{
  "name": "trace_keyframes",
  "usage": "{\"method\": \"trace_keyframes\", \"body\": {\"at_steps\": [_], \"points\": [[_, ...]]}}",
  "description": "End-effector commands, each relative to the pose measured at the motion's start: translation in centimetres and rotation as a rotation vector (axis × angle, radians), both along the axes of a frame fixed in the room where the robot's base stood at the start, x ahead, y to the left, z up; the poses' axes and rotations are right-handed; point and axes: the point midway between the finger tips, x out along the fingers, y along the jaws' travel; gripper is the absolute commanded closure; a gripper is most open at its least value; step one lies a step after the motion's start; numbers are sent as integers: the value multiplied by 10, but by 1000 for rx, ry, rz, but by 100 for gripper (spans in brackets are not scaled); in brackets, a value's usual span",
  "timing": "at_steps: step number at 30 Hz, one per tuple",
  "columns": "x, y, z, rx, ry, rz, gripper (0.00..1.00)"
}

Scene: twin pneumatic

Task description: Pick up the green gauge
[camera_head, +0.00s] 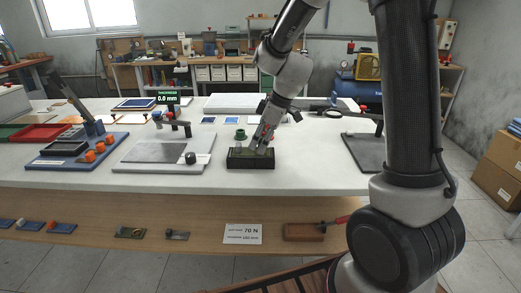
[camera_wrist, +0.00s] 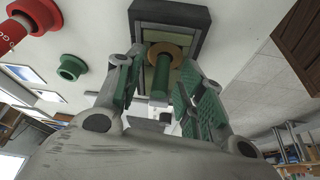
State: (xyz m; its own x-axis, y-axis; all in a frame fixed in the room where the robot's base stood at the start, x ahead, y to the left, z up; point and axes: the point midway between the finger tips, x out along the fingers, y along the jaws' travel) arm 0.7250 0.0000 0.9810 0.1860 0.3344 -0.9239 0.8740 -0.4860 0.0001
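In the wrist view a green cylinder (camera_wrist: 160,79), which looks like the green gauge, stands in a dark-rimmed tray (camera_wrist: 199,14) with a brown ring around its far end. The fingers of my gripper (camera_wrist: 162,88), with green pads, stand apart on either side of it, and gaps show beside it. In the head view my gripper (camera_head: 262,138) points down over the black tray (camera_head: 250,163) and hides most of what is in it. A separate green flanged piece (camera_wrist: 73,68) lies outside the tray; it also shows in the head view (camera_head: 240,134).
A red piece with white lettering (camera_wrist: 38,14) lies near the green flanged piece. A grey plate with a stand (camera_head: 165,152) and a blue board with orange knobs (camera_head: 75,153) are to the left. A dark plate (camera_head: 368,152) is to the right.

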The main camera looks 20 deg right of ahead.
Motion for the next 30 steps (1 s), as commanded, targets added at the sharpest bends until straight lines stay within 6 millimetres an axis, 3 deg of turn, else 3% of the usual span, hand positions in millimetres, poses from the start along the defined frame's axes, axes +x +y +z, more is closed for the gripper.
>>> {"method": "trace_keyframes", "body": {"at_steps": [3, 9, 20, 23, 30], "points": [[0, 0, 0, 0, 0, 0, 63], [0, 0, 0, 0, 0, -1, 99], [0, 0, 3, 0, -1, 0, 100], [1, 0, 15, 2, -3, 0, 100], [1, 0, 66, 1, -6, 0, 100]]}}
